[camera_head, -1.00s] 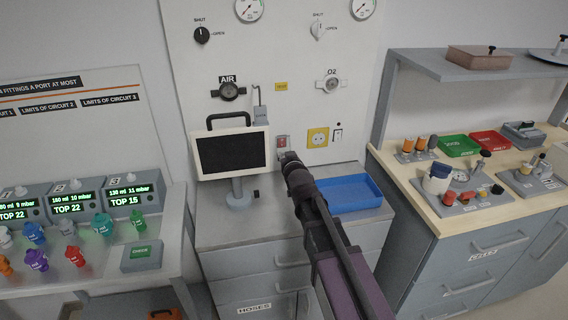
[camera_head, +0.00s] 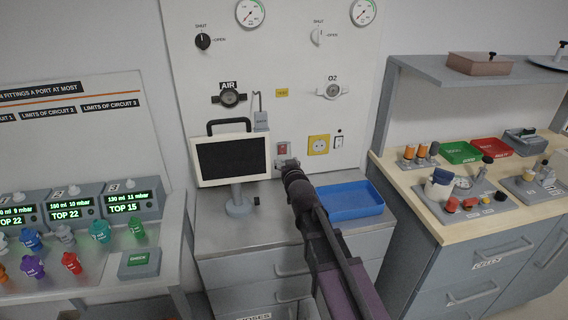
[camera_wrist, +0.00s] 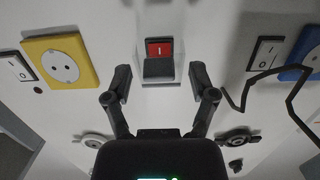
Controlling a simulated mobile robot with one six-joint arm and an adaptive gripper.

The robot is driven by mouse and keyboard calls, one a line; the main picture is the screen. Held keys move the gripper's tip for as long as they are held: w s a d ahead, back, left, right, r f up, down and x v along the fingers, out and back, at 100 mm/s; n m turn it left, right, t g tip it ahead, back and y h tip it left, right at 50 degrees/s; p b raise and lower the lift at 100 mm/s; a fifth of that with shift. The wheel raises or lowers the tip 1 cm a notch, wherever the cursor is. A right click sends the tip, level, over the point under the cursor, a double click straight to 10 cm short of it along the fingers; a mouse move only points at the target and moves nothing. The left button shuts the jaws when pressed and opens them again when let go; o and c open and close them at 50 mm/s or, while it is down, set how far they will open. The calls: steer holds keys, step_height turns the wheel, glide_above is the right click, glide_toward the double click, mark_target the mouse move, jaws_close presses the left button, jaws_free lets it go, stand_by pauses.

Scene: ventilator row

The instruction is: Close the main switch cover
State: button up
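The main switch (camera_wrist: 159,48) shows in the wrist view as a red rocker in a pale frame on the wall panel. A dark grey flap, which looks like its cover (camera_wrist: 158,69), sits just below the red rocker there and leaves the red face bare. In the head view the red switch (camera_head: 283,149) is small, and the cover cannot be made out. My gripper (camera_wrist: 160,84) is open and empty, with one finger on each side of the flap and apart from it. In the head view my gripper (camera_head: 287,163) is just below the switch.
A yellow socket (camera_head: 318,147) and a small rocker switch (camera_head: 339,141) are right of the main switch. A monitor (camera_head: 232,158) stands close on the left. A blue tray (camera_head: 348,200) lies on the counter below. A thin dark cable (camera_wrist: 262,78) hangs in the wrist view.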

mark_target(285, 147)
steer(key=shift+r+p, duration=0.15)
steer(key=shift+p, duration=0.2)
steer(key=shift+w+r+g+p, duration=0.15)
steer(key=shift+r+g+p, duration=0.25)
steer(key=shift+p, duration=0.35)
steer(key=r+g+h+p, duration=0.1)
steer(key=p, duration=0.3)
steer(key=shift+w+r, duration=0.15)
steer(key=shift+r, duration=0.2)
steer(key=r+g+p, duration=0.1)
steer(key=p, duration=0.2)
steer(key=r+g+p, duration=0.1)
steer(key=p, duration=0.1)
steer(key=r+g+p, duration=0.1)
steer(key=p, duration=0.2)
steer(key=shift+s+d+r+g+h+p, duration=0.2)
steer(key=shift+s+g+h+p, duration=0.1)
steer(key=shift+s+g+h, duration=0.1)
steer(key=s+d+r+g+h+p, duration=0.1)
steer(key=s+r+g+p, duration=0.3)
steer(key=p, duration=1)
step_height(285, 147, up, 4)
steer(key=shift+s+g+h, duration=0.3)
steer(key=shift+g, duration=0.8)
steer(key=shift+f, duration=0.2)
